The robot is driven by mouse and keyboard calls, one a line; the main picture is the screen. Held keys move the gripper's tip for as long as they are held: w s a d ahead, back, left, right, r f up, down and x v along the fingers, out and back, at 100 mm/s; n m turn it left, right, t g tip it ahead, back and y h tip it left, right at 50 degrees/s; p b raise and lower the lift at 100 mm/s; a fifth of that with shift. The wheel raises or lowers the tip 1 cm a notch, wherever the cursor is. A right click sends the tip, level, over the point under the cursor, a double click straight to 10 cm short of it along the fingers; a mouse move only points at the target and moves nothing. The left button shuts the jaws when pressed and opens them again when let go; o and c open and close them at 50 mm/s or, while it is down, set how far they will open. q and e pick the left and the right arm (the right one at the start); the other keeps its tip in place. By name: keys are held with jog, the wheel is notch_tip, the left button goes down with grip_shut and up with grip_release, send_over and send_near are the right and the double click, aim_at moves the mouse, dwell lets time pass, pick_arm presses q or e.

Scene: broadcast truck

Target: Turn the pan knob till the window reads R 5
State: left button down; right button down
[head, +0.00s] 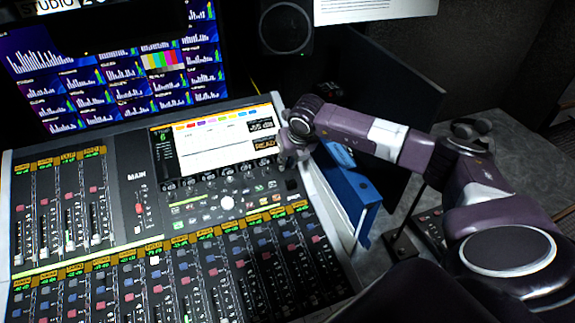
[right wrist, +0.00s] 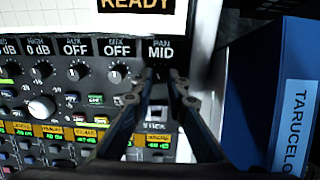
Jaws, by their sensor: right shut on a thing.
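The pan window (right wrist: 161,50) is in the right wrist view, at the right end of a row of small windows, and it reads MID. The pan knob (right wrist: 161,73) is the dark knob just under it, mostly hidden by my fingertips. My right gripper (right wrist: 162,80) is shut on the pan knob, one finger on each side. In the head view my right gripper (head: 288,160) is at the right edge of the mixing desk (head: 130,165), beside its screen (head: 215,140). The pan window is too small to read there. My left gripper is not in view.
To the left are more knobs, including a larger white knob (right wrist: 41,108). A READY sign (right wrist: 135,4) is above. A blue binder (head: 348,185) marked TARUCELO stands close on the right. Monitors (head: 120,65) and a speaker (head: 286,27) are behind the desk.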

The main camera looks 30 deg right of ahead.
jog(key=m+b, duration=0.3)
jog(key=shift+f, duration=0.15)
jog(key=shift+m+b, duration=0.6)
jog(key=shift+m, duration=0.2)
jog(key=shift+r, duration=0.2)
jog(key=c, duration=1.9)
grip_release()
jog(key=v, duration=1.2)
